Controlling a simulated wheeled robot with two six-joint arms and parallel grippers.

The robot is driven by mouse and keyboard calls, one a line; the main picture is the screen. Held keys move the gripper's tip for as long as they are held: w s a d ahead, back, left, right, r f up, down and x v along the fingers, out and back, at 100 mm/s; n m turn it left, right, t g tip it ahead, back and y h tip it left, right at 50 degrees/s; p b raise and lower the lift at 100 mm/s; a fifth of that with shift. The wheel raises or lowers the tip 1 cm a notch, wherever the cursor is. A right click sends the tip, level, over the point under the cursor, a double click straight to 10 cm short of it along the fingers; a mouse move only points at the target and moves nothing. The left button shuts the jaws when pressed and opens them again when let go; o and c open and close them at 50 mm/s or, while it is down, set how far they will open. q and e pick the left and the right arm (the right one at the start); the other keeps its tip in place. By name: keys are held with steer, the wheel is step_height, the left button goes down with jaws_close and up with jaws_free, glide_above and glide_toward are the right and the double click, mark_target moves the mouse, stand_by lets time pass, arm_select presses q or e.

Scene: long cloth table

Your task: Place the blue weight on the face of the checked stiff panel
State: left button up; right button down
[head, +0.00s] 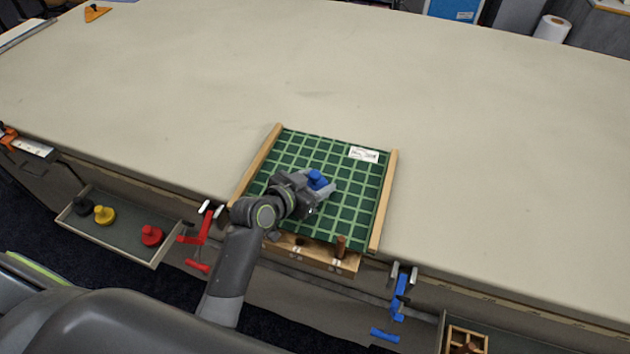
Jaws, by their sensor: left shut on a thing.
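The checked stiff panel (354,212), green with a light grid and a white label, lies at the table's front edge between two wooden rails. My left gripper (322,188) is over the middle of the panel and shut on the blue weight (318,178). The weight's knob and part of its top show; its underside is hidden by the gripper. I cannot tell whether the weight touches the panel. My right gripper is not in view.
A tray (130,244) at the front left holds a black, a yellow and a red weight. A red clamp (203,237) and a blue clamp (399,296) sit at the table edge. A wooden block with pegs (315,252) is at the panel's front.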

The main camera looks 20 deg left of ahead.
arm_select(q)
steer(key=o, duration=1)
steer(key=shift+f, duration=0.1)
steer(key=o, duration=0.3)
steer(key=shift+s+r, duration=0.1)
steer(key=shift+r, duration=0.1)
steer(key=b+v, duration=0.1)
steer(key=v, duration=1.1)
steer(key=shift+d, duration=0.1)
